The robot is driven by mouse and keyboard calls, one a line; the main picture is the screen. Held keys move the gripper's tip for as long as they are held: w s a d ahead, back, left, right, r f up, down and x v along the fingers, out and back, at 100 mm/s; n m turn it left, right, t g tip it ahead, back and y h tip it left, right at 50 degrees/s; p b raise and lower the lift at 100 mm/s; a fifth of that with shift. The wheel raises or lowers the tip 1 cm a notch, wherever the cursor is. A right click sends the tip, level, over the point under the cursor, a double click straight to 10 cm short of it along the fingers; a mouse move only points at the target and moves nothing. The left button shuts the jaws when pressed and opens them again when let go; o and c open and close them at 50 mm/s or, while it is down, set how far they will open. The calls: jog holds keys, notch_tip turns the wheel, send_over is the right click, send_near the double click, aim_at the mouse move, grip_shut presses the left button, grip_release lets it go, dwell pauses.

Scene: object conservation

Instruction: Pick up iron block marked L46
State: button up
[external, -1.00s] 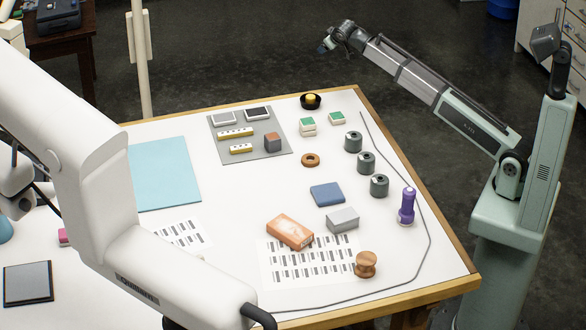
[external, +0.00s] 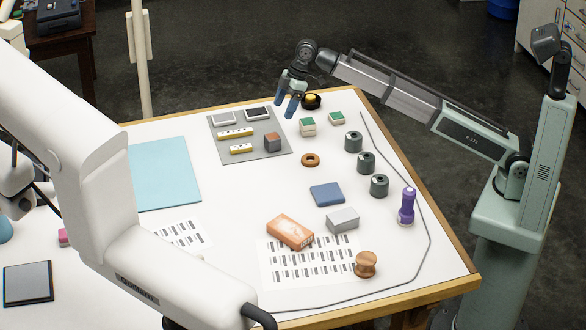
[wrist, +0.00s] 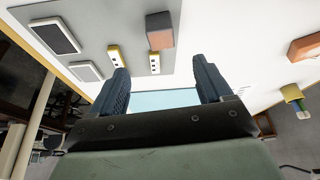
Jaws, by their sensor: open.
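No L46 mark is readable in either view, so I cannot tell which block bears it. A dark block with a reddish-brown top (external: 272,142) sits on the grey mat (external: 262,157) at the table's far side. It also shows at the top of the wrist view (wrist: 159,30). A plain grey block (external: 342,219) lies near the middle right, beside an orange-brown brick (external: 290,231). My gripper (external: 286,106) is open and empty, above the far edge of the table, with its blue fingers pointing down. In the wrist view its two fingers (wrist: 160,72) are apart with nothing between them.
Two yellow strips (external: 236,132) and two framed plates (external: 258,113) share the mat. A black bowl with a yellow item (external: 311,101), green-topped blocks (external: 308,126) and several dark cylinders (external: 353,141) stand right of it. A white arm (external: 90,150) fills the left foreground.

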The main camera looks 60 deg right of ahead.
aim_at(274, 136)
jog(key=x, duration=0.8)
jog(key=shift+d, duration=0.1)
jog(key=shift+x, duration=2.6)
jog(key=shift+s, duration=0.15)
grip_shut()
